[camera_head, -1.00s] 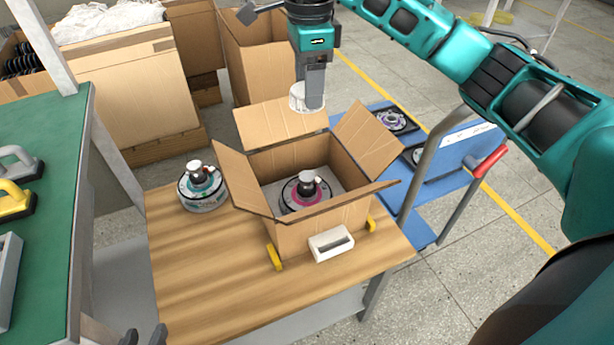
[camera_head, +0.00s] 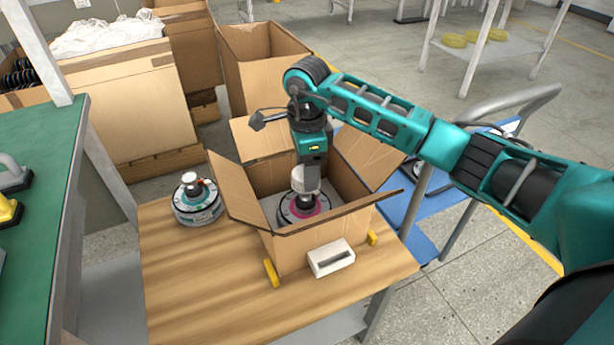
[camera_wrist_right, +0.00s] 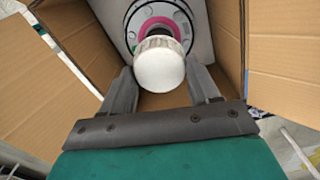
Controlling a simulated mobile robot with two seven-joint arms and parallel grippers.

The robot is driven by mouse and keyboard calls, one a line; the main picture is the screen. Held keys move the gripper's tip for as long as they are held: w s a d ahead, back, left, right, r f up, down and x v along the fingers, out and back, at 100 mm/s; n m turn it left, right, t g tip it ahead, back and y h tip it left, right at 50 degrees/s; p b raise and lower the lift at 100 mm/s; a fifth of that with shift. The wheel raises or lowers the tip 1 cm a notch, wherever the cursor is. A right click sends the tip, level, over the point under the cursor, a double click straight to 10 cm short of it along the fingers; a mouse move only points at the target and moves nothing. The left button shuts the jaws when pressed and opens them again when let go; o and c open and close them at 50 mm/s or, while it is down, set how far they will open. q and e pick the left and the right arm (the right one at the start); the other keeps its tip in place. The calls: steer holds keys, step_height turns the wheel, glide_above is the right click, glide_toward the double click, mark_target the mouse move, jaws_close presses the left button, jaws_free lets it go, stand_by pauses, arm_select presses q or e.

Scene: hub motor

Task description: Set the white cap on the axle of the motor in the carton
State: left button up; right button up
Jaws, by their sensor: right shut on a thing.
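My right gripper (camera_head: 308,168) points down into the open carton (camera_head: 325,228) and is shut on the white cap (camera_head: 303,180). In the wrist view the ribbed, round white cap (camera_wrist_right: 158,65) sits between the two fingertips (camera_wrist_right: 160,82). The motor (camera_head: 302,208), a round disc with a magenta ring and dark centre, lies in the carton. The cap is right over its dark axle, in line with it in the head view. The cap hides the axle's top, so I cannot tell whether they touch. My left gripper is out of view.
A second motor (camera_head: 198,201) stands on the wooden table (camera_head: 190,285), left of the carton. A white slotted block (camera_head: 331,257) and yellow clamps (camera_head: 272,273) are at the carton's front. The carton's open flaps (camera_head: 235,187) surround my right gripper.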

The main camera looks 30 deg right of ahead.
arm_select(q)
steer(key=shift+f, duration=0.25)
arm_select(e)
step_height(320, 180, down, 2)
steer(key=shift+f, duration=0.2)
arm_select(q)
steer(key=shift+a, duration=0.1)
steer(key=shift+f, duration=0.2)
arm_select(e)
steer(key=shift+f, duration=0.15)
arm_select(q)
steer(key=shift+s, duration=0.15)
arm_select(e)
steer(key=o, duration=1)
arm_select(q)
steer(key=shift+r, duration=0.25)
arm_select(e)
steer(key=shift+r, duration=0.6)
arm_select(q)
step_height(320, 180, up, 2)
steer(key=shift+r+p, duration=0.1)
steer(key=shift+p, duration=0.95)
arm_select(e)
step_height(320, 180, up, 11)
steer(key=shift+r, duration=0.1)
steer(key=shift+s, duration=0.1)
